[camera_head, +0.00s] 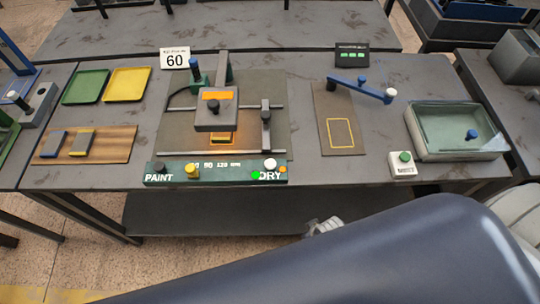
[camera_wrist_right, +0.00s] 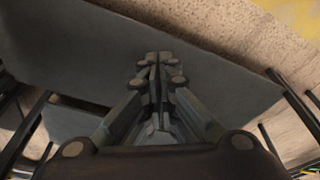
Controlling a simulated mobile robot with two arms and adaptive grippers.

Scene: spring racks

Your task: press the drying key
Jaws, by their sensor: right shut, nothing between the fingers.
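A dark green control panel (camera_head: 215,180) runs along the front edge of the table, lettered PAINT at its left and DRY at its right. A white round key (camera_head: 270,163) stands above the DRY lettering, with a green light (camera_head: 255,175) and a small orange light beside it. A yellow knob (camera_head: 191,171) and a black knob stand further left. My right gripper (camera_wrist_right: 158,62) is shut and empty in the right wrist view, over the lower grey shelf and floor. In the head view only a small grey part shows past my arm, below the table front, apart from the panel. My left gripper is out of view.
Behind the panel stands a rig with a grey press head (camera_head: 216,112) and an orange glow beneath it. To the right are a blue lever (camera_head: 362,90), a white box with a green button (camera_head: 403,165) and a glass-like tray (camera_head: 490,156). My arm covers the lower right.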

